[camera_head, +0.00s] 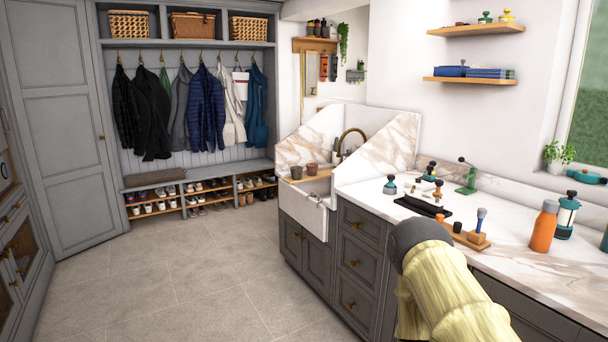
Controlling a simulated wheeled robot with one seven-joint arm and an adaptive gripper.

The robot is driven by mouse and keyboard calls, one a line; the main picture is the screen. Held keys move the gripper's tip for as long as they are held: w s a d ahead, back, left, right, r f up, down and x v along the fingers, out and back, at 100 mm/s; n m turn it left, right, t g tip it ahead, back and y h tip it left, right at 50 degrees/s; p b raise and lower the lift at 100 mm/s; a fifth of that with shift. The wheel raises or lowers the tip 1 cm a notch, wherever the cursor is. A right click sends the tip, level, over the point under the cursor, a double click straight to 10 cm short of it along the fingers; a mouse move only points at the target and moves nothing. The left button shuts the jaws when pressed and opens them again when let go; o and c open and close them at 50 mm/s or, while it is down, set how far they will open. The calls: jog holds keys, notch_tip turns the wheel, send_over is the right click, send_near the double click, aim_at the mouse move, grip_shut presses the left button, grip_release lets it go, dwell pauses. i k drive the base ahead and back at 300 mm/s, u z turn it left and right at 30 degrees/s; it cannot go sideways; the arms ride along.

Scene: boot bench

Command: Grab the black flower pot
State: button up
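I cannot clearly make out a black flower pot. Two small dark brownish pot-like vessels stand by the white sink, a left one (297,172) and a right one (312,169). They are too small to tell whether either is the black pot. My arm, with a pale yellow cover and a dark grey rounded end, reaches in from the lower right in front of the counter. No gripper fingers show. The arm hides part of the counter front.
The marble counter (535,262) holds an orange bottle (543,226), a teal lantern (566,214), a black tray (423,206) and several small tools. A plant in a pale pot (556,166) stands near the window. The tiled floor (180,270) is clear at left.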

aim_at(296, 172)
jog(key=i, duration=3.4)
jog(key=u, duration=0.2)
